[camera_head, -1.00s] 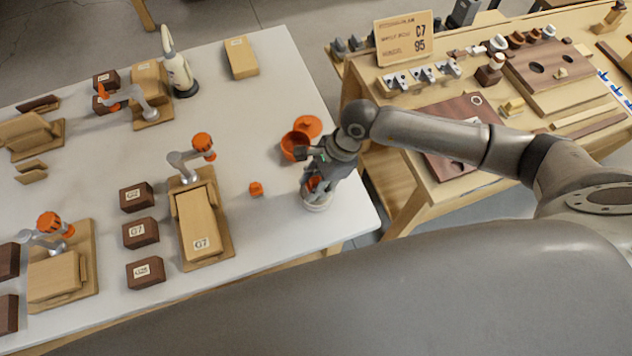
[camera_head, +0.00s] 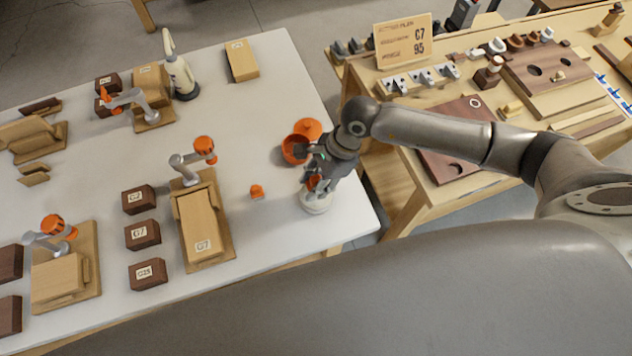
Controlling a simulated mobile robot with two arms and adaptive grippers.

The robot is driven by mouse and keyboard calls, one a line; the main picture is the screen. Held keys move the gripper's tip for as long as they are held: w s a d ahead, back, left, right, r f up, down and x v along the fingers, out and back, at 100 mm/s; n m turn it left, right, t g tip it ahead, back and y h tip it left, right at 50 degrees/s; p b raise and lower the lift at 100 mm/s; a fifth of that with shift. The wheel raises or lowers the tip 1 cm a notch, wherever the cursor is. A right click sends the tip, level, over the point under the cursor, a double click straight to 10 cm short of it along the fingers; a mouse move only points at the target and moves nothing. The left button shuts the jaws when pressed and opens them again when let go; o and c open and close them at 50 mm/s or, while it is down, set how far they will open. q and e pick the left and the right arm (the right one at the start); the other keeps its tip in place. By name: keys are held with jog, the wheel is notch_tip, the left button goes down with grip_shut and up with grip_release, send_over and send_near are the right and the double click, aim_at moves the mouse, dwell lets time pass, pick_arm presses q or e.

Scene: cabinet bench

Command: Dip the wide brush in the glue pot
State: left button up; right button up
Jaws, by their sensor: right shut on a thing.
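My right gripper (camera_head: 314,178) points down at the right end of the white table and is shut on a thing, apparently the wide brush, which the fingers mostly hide. An orange patch shows between the fingers. A white round container (camera_head: 316,203) stands directly below the gripper; whether they touch cannot be told. An open orange pot (camera_head: 293,150), likely the glue pot, stands just left of and behind the gripper, partly covered by it. A round orange lid (camera_head: 308,127) lies behind the pot. My left gripper is not in view.
A small orange cap (camera_head: 256,192) lies left of the gripper. Wooden blocks with orange-knobbed clamps (camera_head: 200,222) and dark labelled blocks (camera_head: 142,234) stand farther left. A wooden bench (camera_head: 420,205) with parts stands right.

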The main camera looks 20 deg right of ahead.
aim_at(312, 179)
jog(key=shift+r+p, duration=1.15)
jog(key=shift+r, duration=1.35)
